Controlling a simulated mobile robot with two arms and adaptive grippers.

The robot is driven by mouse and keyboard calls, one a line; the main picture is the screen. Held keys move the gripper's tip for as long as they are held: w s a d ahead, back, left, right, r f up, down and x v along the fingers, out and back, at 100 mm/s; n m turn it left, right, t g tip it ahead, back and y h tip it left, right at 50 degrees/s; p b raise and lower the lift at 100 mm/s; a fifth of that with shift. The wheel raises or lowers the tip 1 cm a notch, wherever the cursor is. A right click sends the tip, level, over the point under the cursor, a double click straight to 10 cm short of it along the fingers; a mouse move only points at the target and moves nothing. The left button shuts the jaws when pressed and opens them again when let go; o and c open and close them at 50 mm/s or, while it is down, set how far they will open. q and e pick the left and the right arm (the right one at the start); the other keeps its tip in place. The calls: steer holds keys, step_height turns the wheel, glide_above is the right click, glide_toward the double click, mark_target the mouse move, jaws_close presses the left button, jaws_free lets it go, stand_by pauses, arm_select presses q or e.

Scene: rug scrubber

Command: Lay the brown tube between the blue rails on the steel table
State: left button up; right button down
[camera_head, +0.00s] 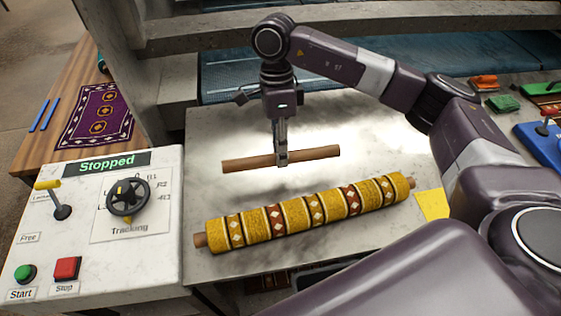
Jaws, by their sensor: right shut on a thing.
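My right gripper (281,158) points down and is shut on the middle of a brown tube (245,162). The tube lies nearly level across the view, over the back part of the steel table (225,195). I cannot tell how far it is above the surface. Two thin blue rails (45,115) lie side by side on a wooden table at the left, beside a purple rug; I see no blue rails on the bare part of the steel table. My left gripper is not in view.
A yellow patterned rug roll (310,212) with a brown core lies in front of the tube. A control panel (160,250) reading "Stopped" stands at left, and a yellow sheet (433,204) at right. The wooden table (75,70) holds the purple rug (97,116). Machine beams rise behind.

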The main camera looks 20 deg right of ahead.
mark_target(280, 175)
steer(key=shift+w+p+x, duration=0.15)
steer(key=shift+w+x, duration=0.05)
steer(key=shift+x, duration=0.7)
steer(key=shift+w+p+x, duration=0.15)
steer(key=shift+x, duration=0.7)
steer(key=shift+w+p+x, duration=0.15)
steer(key=shift+w+x, duration=0.05)
steer(key=shift+x, duration=0.7)
steer(key=shift+d+f, duration=0.1)
steer(key=shift+d, duration=0.05)
steer(key=shift+f, duration=0.15)
steer(key=c, duration=1.7)
jaws_free()
